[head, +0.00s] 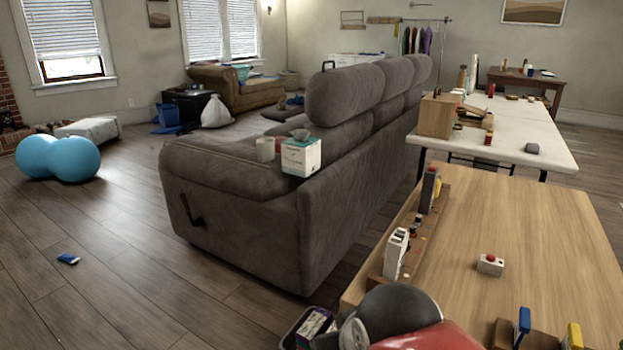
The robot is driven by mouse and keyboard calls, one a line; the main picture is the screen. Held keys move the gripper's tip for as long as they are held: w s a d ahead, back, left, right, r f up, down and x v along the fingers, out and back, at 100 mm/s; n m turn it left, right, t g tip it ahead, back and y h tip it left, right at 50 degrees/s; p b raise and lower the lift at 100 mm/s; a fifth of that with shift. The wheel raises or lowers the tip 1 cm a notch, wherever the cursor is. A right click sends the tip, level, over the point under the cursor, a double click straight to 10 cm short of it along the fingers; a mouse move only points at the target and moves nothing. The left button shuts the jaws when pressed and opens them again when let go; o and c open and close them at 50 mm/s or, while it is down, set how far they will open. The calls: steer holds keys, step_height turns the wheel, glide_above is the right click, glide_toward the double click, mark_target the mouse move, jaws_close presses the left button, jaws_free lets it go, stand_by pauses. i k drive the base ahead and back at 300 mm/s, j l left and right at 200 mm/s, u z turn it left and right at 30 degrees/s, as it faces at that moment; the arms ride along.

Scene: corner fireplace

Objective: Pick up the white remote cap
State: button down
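I cannot make out for certain which thing is the white remote cap. A small white box with a red button (490,265) sits on the bare middle of the wooden table (540,215) at the right. A taller white object with dark markings (396,253) stands on a wooden strip at the table's left edge. Both are small in the head view and their details are unclear. My gripper is not visible in the head view.
A grey sofa (255,215) stands left of the wooden table. A white table (510,150) with clutter stands behind.

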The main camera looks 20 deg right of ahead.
mark_target(495, 270)
steer(key=k+z, duration=0.15)
steer(key=z, duration=0.25)
steer(key=k+l+z, duration=0.15)
steer(key=z, duration=0.2)
steer(key=k+l+z, duration=0.15)
steer(key=z, duration=0.25)
